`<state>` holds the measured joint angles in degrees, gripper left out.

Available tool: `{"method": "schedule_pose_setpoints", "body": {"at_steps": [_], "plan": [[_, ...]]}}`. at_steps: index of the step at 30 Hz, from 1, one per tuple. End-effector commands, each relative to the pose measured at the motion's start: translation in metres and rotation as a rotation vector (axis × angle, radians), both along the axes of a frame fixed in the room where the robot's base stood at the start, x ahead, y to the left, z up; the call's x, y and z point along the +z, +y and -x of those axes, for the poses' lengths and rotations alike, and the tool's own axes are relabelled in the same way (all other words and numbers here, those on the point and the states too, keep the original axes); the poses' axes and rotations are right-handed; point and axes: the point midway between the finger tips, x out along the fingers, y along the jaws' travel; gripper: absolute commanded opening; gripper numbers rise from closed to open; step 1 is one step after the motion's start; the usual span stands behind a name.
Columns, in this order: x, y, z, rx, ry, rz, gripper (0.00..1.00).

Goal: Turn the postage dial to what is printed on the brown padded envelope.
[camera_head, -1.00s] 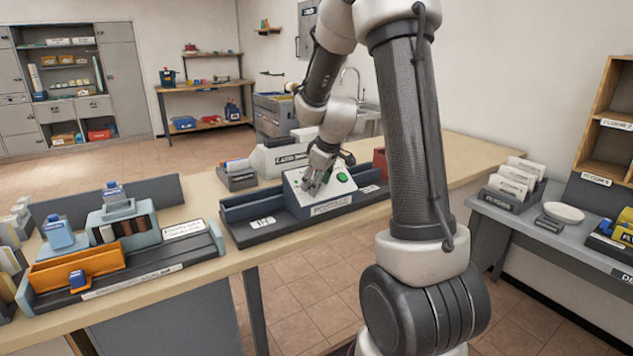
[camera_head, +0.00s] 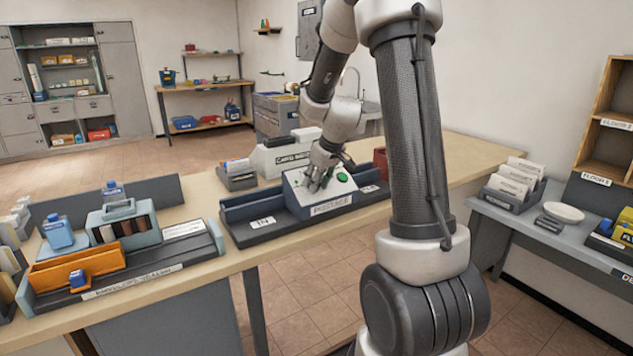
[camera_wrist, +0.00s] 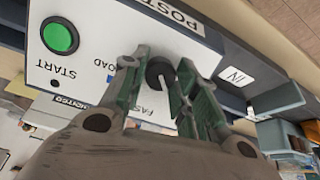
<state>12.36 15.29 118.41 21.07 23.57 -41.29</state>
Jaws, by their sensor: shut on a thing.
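The postage machine (camera_head: 333,210) is a blue and grey unit with a sloped white panel, standing on the wooden counter; its panel also fills the top of the wrist view (camera_wrist: 112,22). My gripper (camera_head: 316,184) is down on this panel. In the wrist view my gripper (camera_wrist: 165,82) has its greenish fingers shut on the black round dial (camera_wrist: 160,70), one on each side. Printed marks around the dial are partly hidden by the fingers, so its setting cannot be read. I cannot pick out the brown padded envelope in either view.
A green START button (camera_wrist: 60,37) sits on the panel beside the dial. An IN label (camera_head: 262,222) marks the tray left of the machine. A light grey machine (camera_head: 285,156) stands behind. An orange tray (camera_head: 75,265) is at the left. A side table (camera_head: 545,235) is at the right.

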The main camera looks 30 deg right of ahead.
Motion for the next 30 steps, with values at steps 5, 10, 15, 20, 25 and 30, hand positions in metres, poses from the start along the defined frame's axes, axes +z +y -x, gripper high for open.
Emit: {"method": "schedule_pose_setpoints", "body": {"at_steps": [5, 10, 15, 20, 25, 30], "plan": [[0.0, -0.0014, 0.0002, -0.138, 0.002, -0.094, 0.06], [-0.0004, -0.0019, 0.0007, -0.271, 0.007, -0.184, 0.06], [-0.0008, -0.0018, 0.0009, -0.389, 0.01, -0.264, 0.06], [-0.0011, -0.0021, 0.0014, -0.48, 0.012, -0.326, 0.06], [-0.0013, -0.0019, 0.0017, -0.548, 0.015, -0.373, 0.06], [-0.0015, -0.0017, 0.0018, -0.588, 0.016, -0.401, 0.06]]}}
